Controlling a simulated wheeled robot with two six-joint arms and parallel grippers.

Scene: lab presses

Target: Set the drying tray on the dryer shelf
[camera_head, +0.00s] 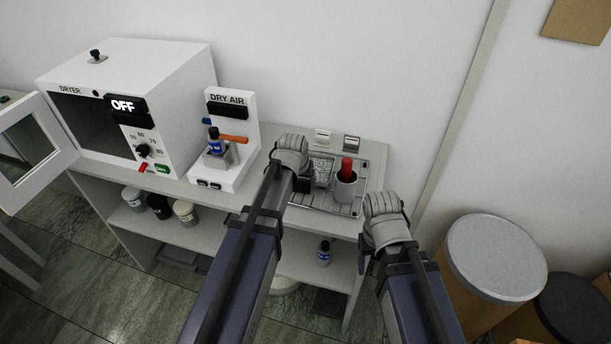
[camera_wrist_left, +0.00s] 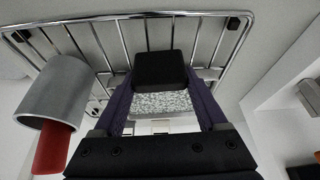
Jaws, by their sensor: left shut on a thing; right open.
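The drying tray (camera_head: 322,167) shows as a small tray of pale speckled grains on the bench at the right. In the left wrist view its grains (camera_wrist_left: 160,103) lie behind a black grip block (camera_wrist_left: 160,70). My left gripper (camera_head: 306,180) is shut on this block, with one finger on each side. My left wrist hides part of the tray in the head view. The white dryer (camera_head: 180,110) stands at the left with its door (camera_head: 38,150) open. Its inside is dark and the shelf cannot be made out. My right gripper (camera_head: 372,255) is open, right of the bench front; its fingers are mostly hidden.
The dry air unit (camera_head: 240,130), with a blue bottle and an orange part, stands between rack and dryer. Jars (camera_head: 186,212) stand on the lower shelf. Drums (camera_head: 497,260) stand at right.

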